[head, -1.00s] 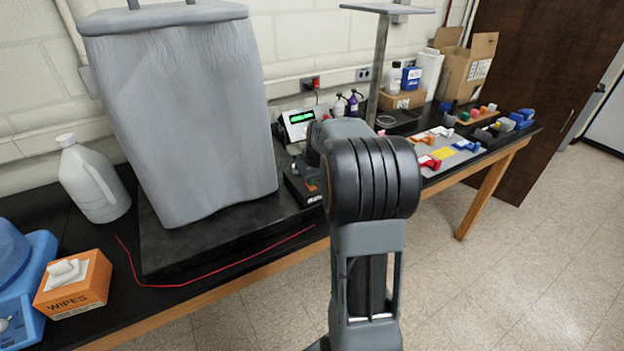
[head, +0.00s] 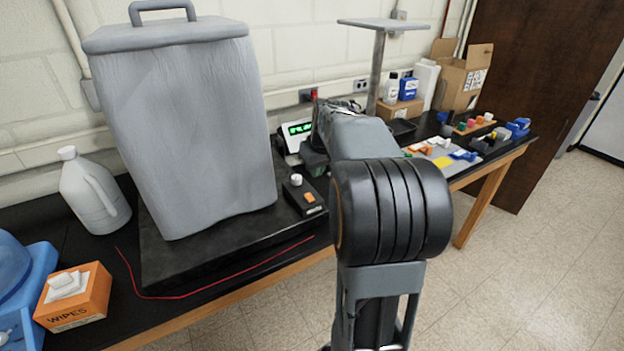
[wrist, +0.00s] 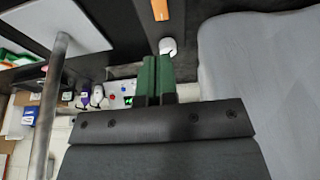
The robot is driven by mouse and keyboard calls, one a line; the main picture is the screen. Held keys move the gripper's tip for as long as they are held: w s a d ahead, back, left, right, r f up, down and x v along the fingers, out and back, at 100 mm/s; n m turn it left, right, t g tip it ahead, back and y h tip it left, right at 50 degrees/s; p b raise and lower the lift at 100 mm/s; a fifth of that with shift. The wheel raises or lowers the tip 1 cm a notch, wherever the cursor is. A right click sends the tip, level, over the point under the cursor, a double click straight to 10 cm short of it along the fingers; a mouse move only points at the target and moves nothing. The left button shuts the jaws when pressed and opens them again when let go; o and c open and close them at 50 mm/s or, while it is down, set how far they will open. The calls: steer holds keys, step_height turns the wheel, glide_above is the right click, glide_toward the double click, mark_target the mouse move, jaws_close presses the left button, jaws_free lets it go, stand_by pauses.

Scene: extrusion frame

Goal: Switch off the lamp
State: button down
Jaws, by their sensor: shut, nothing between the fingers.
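A small black box (head: 304,200) stands at the table's front edge, right of the big grey bin. It bears a white knob (head: 296,180) and an orange switch (head: 309,197). In the wrist view, the white knob (wrist: 168,46) is just beyond my fingertips, with the orange switch (wrist: 161,9) farther off. I cannot tell whether the fingers touch the knob. My gripper (wrist: 158,62) has green fingers, shut and empty. In the head view my arm covers much of it. A flat grey panel on a post (head: 388,24) may be the lamp; I see no clear glow.
The tall grey bin (head: 195,120) stands close to the box. A scale with a green display (head: 298,130) is behind it. A red cord (head: 215,278) lies along the front. Wipes (head: 75,298) and a jug (head: 93,190) are at the left.

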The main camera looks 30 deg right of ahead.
steer(key=shift+s+v, duration=0.15)
steer(key=shift+v, duration=0.75)
steer(key=shift+s+v, duration=0.15)
steer(key=shift+v, duration=0.75)
steer(key=shift+f, duration=0.15)
steer(key=s+a+f, duration=0.3)
steer(key=s+a, duration=0.4)
steer(key=a, duration=0.2)
steer(key=s+a+f, duration=0.4)
steer(key=s+a, duration=0.4)
steer(key=a, duration=0.2)
steer(key=shift+a+f+n+t, duration=0.2)
steer(key=shift+a+n+t, duration=0.1)
steer(key=shift+n+t, duration=0.1)
steer(key=shift+a, duration=0.1)
